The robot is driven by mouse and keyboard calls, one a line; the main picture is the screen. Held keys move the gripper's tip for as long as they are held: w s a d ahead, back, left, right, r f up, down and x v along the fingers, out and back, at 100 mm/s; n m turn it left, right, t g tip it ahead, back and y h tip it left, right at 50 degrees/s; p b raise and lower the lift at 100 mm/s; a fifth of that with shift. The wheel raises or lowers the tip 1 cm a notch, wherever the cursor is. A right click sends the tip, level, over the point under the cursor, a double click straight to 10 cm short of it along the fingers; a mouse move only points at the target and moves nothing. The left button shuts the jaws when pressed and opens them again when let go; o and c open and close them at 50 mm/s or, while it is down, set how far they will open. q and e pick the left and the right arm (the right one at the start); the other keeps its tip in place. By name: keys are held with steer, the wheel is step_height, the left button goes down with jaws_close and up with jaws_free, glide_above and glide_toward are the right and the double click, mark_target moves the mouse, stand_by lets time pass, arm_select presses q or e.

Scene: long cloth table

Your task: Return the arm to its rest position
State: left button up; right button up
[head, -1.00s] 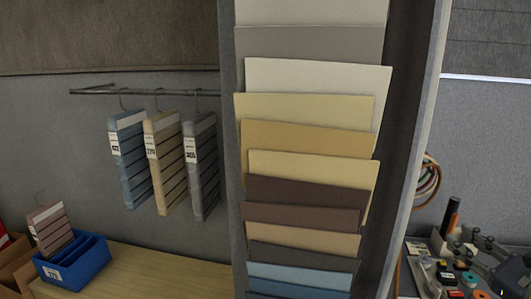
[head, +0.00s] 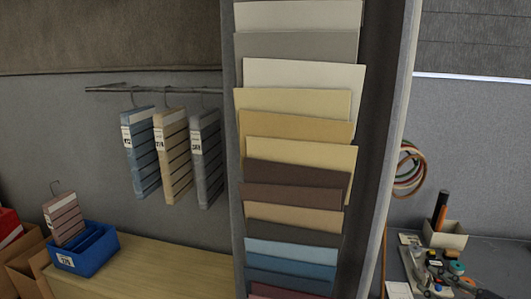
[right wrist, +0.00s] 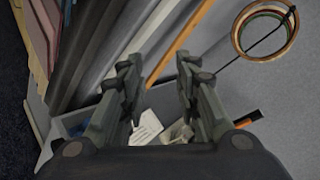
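My right gripper (right wrist: 160,75) is open in the right wrist view. Its two dark fingers stand apart with nothing held between them. Beyond and below the fingertips lie a white labelled card (right wrist: 146,127) and other small items. My left gripper and arm are in neither view.
A tall rack of colour sheets (head: 300,130) stands in the middle. Three sample hangers (head: 172,155) hang from a rail at left. A blue bin (head: 86,258) sits on the wooden table (head: 170,275). Coiled cords (head: 410,172) hang on the wall above the tool bench (head: 500,250).

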steer(key=s+a+f+n+g+h, duration=0.1)
steer(key=s+a+f+n+g, duration=0.7)
steer(key=s+a+f+n, duration=0.9)
steer(key=s+a+f+n+g+h, duration=0.2)
steer(key=s+f+n+g+h, duration=0.15)
steer(key=s+n, duration=0.55)
steer(key=s+f+m+h+b, duration=0.1)
steer(key=s+f, duration=0.1)
steer(key=f, duration=1.1)
steer(key=s+f, duration=0.2)
steer(key=f, duration=1.1)
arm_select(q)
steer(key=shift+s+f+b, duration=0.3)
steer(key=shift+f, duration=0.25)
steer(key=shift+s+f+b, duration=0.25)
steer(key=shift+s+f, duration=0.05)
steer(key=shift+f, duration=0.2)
arm_select(e)
steer(key=s+d+f+g, duration=0.2)
steer(key=s+d+f, duration=0.1)
steer(key=s+f, duration=1.4)
steer(key=shift+f, duration=0.3)
